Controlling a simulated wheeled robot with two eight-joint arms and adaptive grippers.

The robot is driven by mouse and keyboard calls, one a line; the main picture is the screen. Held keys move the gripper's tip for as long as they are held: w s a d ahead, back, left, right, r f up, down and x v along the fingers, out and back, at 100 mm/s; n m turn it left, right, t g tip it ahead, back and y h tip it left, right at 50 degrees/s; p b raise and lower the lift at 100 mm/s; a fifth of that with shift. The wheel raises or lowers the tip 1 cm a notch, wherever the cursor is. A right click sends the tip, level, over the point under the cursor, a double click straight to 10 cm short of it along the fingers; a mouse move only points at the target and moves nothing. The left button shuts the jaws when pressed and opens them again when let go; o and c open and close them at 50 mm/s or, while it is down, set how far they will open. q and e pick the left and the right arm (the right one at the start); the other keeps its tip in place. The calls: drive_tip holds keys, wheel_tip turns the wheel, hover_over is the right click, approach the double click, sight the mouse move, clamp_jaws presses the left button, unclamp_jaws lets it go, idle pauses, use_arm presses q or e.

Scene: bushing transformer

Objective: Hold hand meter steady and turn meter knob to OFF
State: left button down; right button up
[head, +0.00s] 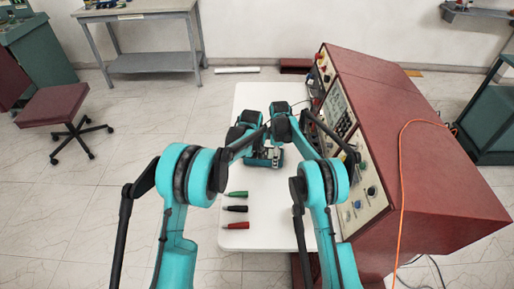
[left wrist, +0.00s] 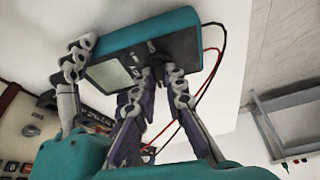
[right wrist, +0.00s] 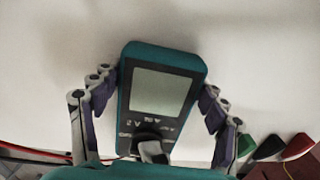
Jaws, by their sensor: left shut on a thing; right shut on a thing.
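The hand meter (right wrist: 163,90) is a teal handheld box with a grey screen. It also shows in the left wrist view (left wrist: 140,62) and, partly hidden by my arms, in the head view (head: 263,158). My right gripper (right wrist: 158,95) is shut on the meter, with one finger on each side of its body. My left gripper (left wrist: 152,76) is shut on the dark meter knob (right wrist: 147,138) below the screen. The fingers hide much of the knob, and I cannot read its setting.
The meter is over a white table (head: 255,92). Green (head: 238,194), black (head: 236,209) and red (head: 236,226) pointed pieces lie near its front. A red console (head: 400,120) with a control panel stands to the right. Red and black leads (left wrist: 205,85) run beside the meter.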

use_arm(q)
drive_tip(key=shift+n, duration=0.5)
drive_tip(key=c, duration=1.6)
unclamp_jaws()
drive_tip(key=v, duration=1.2)
drive_tip(key=shift+w+d, duration=0.1)
drive_tip(key=shift+d, duration=0.2)
use_arm(e)
drive_tip(key=o, duration=1.6)
